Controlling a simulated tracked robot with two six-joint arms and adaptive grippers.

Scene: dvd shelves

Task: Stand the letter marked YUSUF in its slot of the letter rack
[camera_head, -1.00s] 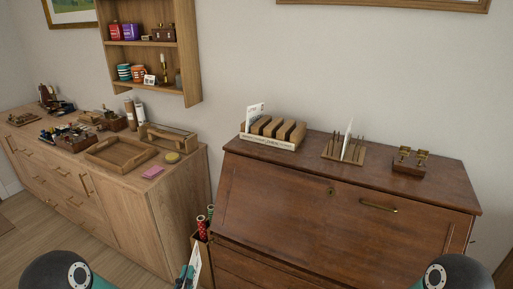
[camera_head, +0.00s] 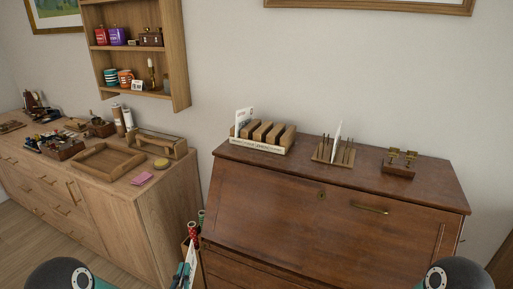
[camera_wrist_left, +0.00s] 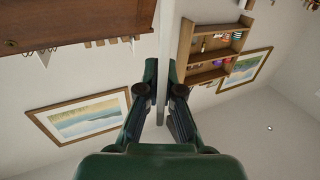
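The letter rack (camera_head: 262,146) stands on the back left of the dark wooden desk. It has a pale front strip and several wooden dividers, with one white letter (camera_head: 241,122) upright at its left end. My left gripper (camera_head: 181,275) is low in the head view, left of and below the rack. It is shut on a white letter (camera_head: 193,262), held upright. In the left wrist view the fingers (camera_wrist_left: 164,92) pinch this letter (camera_wrist_left: 166,40), seen nearly edge-on. Its marking cannot be read. My right gripper is out of view.
A pin rack (camera_head: 331,154) with a white card (camera_head: 337,136) stands right of the letter rack, then a small stand with brass pieces (camera_head: 398,168). A bin with red rolls (camera_head: 192,232) is beside the desk. The desk's front top is clear.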

